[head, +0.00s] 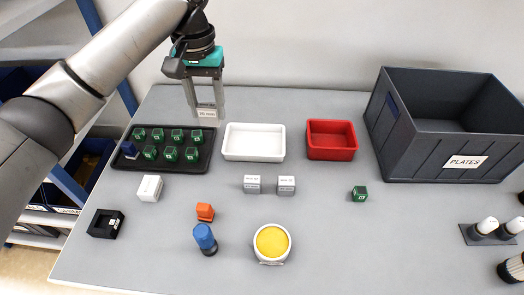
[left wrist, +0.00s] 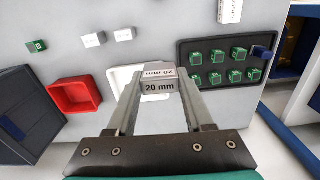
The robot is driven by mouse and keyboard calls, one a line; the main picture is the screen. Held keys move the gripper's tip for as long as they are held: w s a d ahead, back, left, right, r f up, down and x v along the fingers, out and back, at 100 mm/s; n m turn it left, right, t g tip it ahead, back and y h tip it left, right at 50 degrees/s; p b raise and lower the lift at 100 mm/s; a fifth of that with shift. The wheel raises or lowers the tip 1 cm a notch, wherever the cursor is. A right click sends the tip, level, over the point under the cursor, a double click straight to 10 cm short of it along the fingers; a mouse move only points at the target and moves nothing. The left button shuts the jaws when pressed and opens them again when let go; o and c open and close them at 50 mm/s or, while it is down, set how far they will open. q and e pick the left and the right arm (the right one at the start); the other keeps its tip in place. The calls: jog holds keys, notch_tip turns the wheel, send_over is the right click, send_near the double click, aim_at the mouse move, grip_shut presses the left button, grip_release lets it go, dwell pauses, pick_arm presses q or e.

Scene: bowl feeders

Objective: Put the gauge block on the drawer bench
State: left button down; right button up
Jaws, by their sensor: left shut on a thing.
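The gauge block (head: 206,113) is a small light block with a label. It reads "20 mm" in the left wrist view (left wrist: 158,87). My left gripper (head: 205,108) is shut on it, holding it between the fingertips above the back of the grey table, between the dark tray and the white tray. In the left wrist view the fingers (left wrist: 158,80) close on its two sides. I cannot tell from these frames which surface is the drawer bench. My right gripper is not in view.
A dark tray (head: 160,167) holds several green cubes and a blue one. A white tray (head: 253,155), a red tray (head: 331,153) and a grey PLATES crate (head: 440,165) line the back. Several loose blocks and a round yellow-topped pot (head: 272,243) stand in front. The front right centre is clear.

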pick_arm(q)
notch_tip(320, 180, down, 2)
jog(key=shift+s+f, duration=0.15)
notch_tip(320, 180, down, 18)
jog(key=b, duration=0.4)
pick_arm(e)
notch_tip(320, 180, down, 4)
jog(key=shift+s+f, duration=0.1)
pick_arm(q)
jog(key=shift+c, duration=1.4)
grip_release()
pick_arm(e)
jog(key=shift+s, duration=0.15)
pick_arm(q)
notch_tip(320, 180, up, 12)
jog(key=p, duration=0.2)
jog(key=shift+p, duration=0.3)
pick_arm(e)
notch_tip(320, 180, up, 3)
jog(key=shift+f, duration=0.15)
